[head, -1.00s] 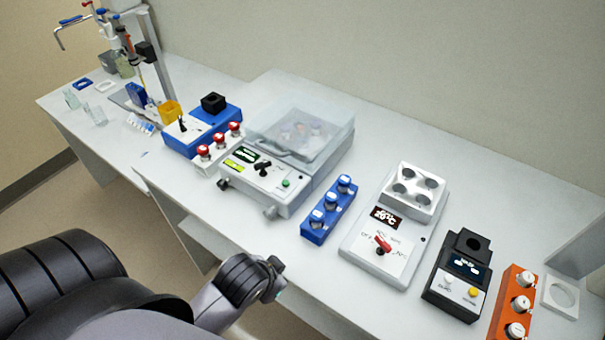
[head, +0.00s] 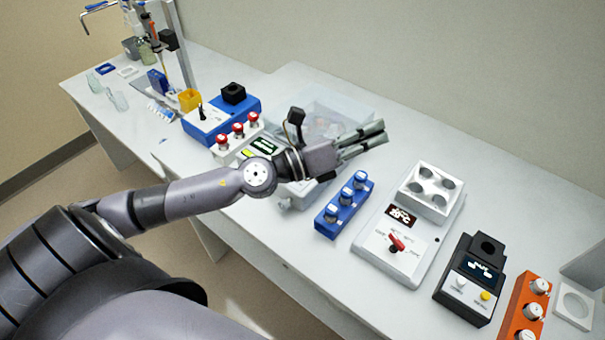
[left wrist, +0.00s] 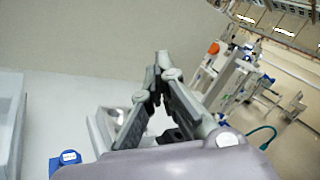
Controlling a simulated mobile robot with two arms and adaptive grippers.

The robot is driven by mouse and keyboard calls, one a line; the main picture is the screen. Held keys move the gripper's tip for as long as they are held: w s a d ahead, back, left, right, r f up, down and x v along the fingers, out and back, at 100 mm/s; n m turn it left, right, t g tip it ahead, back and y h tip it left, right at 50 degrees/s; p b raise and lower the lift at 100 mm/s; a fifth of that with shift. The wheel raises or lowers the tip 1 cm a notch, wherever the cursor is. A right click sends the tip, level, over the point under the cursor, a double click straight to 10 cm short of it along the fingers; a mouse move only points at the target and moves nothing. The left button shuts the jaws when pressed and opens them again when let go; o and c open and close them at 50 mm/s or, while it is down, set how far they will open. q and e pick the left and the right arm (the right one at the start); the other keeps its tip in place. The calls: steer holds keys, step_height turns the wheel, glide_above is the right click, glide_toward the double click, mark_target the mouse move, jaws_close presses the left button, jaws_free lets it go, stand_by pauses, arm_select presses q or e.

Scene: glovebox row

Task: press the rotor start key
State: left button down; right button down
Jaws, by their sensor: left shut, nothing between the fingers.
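The white instrument with the clear lid (head: 352,104) stands in the middle of the bench, lid down, with round shapes blurred beneath it. My left arm crosses in front of it and hides most of its front panel. My right gripper is not in view.
A blue rack of capped vials (head: 345,205), a white heating block unit (head: 386,250) with a red knob and a black instrument (head: 470,278) stand to the right. A rack of red-capped vials (head: 238,131) and a blue instrument (head: 220,118) stand left.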

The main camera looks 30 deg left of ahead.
arm_select(q)
steer(key=a+f+m+g+y, duration=0.3)
steer(key=a+f+m+g, duration=0.1)
steer(key=a+m, duration=0.3)
steer(key=a+f+m+g+y, duration=0.3)
steer(key=a+f+m+g, duration=0.1)
steer(key=a+m, duration=0.4)
steer(key=shift+a+f+y, duration=0.15)
steer(key=shift+f+y, duration=0.25)
steer(key=shift+f, duration=0.25)
steer(key=shift+f, duration=0.15)
step_height(320, 180, down, 8)
steer(key=b, duration=0.4)
steer(key=shift+f, duration=0.35)
steer(key=shift+b, duration=0.3)
steer(key=shift+f+b, duration=0.35)
steer(key=shift+b, duration=0.35)
